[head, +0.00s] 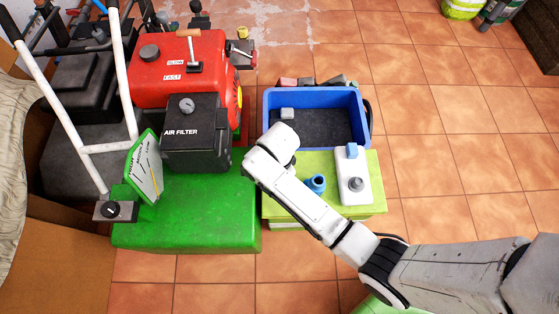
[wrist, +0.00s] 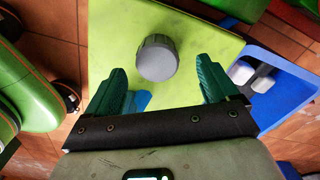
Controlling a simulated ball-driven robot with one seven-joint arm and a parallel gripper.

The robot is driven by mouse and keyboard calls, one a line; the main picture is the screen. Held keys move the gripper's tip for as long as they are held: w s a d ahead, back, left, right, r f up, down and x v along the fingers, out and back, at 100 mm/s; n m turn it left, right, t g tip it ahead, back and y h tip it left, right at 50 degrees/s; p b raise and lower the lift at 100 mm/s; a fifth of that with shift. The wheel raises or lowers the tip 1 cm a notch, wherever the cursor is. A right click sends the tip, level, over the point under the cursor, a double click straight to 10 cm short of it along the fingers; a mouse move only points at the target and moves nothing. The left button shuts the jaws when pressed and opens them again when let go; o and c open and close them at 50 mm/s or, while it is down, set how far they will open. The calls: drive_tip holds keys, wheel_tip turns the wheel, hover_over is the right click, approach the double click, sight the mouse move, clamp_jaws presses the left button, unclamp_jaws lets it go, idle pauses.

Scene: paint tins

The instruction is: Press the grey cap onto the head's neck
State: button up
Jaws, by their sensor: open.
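The grey cap (wrist: 157,57), round with a ridged side, stands on the lime-green top (wrist: 110,35) in the wrist view. My arm hides it in the head view. My gripper (wrist: 162,68) is open, its teal fingers spread to either side just short of the cap, with nothing between them. A blue piece with a narrow upper end (head: 316,184), apparently the head with its neck, stands on the same top, right of my gripper in the head view. In the wrist view part of a blue thing (wrist: 137,101) shows beside the left finger, mostly hidden.
A white block (head: 356,165) with a blue piece and dark grey knob stands right of the blue piece. Behind is a blue tray (head: 367,120) holding a small grey block (head: 287,113). A green-based machine (head: 185,215) with red tank stands left. Tiled floor is clear right.

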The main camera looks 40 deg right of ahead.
drive_tip(key=f+b, duration=0.1)
drive_tip(key=f, duration=0.3)
drive_tip(key=shift+s, duration=0.2)
drive_tip(key=shift+a, duration=0.1)
drive_tip(key=c, duration=1.1)
drive_tip(key=shift+r, duration=0.15)
drive_tip(key=shift+r, duration=0.65)
drive_tip(key=s+r+p, duration=0.2)
drive_tip(key=s+r, duration=0.1)
drive_tip(key=s, duration=0.1)
drive_tip(key=s+a+r+p, duration=0.1)
drive_tip(key=s+r+p, duration=0.1)
drive_tip(key=s+r, duration=0.2)
drive_tip(key=s+r+p, duration=0.2)
drive_tip(key=s+r, duration=0.2)
drive_tip(key=s, duration=0.2)
drive_tip(key=shift+a+r, duration=0.2)
drive_tip(key=shift+r, duration=0.05)
